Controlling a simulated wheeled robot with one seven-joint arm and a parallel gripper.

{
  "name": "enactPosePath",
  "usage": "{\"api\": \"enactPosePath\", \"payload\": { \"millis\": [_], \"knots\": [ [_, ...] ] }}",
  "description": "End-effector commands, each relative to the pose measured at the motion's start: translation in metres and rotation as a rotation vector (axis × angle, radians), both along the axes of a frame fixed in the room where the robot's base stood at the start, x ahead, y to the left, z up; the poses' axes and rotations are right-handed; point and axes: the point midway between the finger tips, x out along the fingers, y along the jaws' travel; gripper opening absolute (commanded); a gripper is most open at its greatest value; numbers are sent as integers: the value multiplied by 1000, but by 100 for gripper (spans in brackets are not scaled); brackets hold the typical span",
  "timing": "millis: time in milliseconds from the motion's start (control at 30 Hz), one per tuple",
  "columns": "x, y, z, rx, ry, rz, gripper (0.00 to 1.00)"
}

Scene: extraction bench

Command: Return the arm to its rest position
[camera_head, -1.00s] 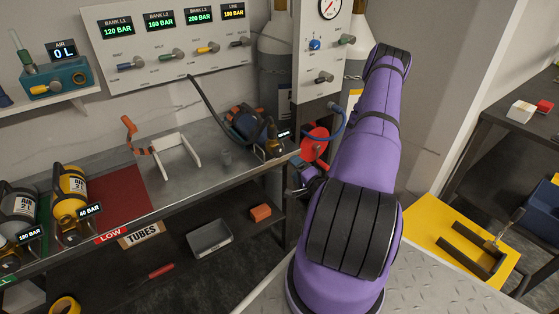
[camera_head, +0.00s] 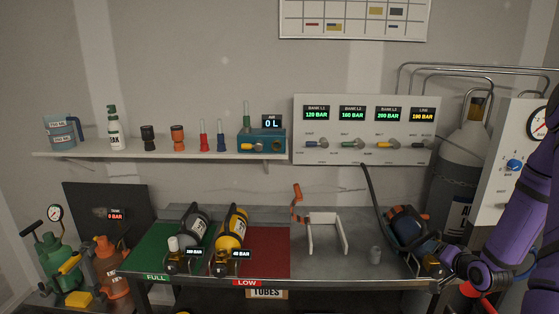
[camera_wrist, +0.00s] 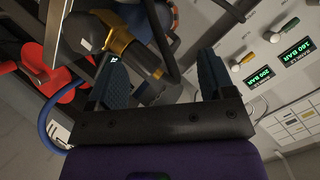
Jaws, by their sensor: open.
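My purple arm (camera_head: 510,225) reaches in from the right edge of the head view. Its wrist end is at the right end of the bench, close by the valve of a blue cylinder (camera_head: 410,229); the fingertips are not clear there. In the wrist view my gripper (camera_wrist: 160,80) is open, with its two dark blue fingers wide apart. The cylinder's dark valve with a brass collar (camera_wrist: 117,38) shows beyond and between the fingers. Nothing is clearly held. I cannot tell whether a finger touches the valve.
A red round part (camera_head: 470,290) and a grey gas bottle (camera_head: 460,170) are near my arm. A white cradle (camera_head: 327,222) and a yellow cylinder (camera_head: 231,231) are farther left.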

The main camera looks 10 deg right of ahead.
Motion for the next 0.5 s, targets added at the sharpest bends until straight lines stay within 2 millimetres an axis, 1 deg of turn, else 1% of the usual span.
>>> {"api": "enactPosePath", "payload": {
  "millis": [33, 200, 400, 500],
  "knots": [
    [7, 5, 16, -46, 30, 20, 76],
    [20, 20, 56, -176, 141, 66, 76],
    [27, 44, 108, -311, 255, 109, 76],
    [26, 59, 133, -369, 306, 126, 76]
  ]
}}
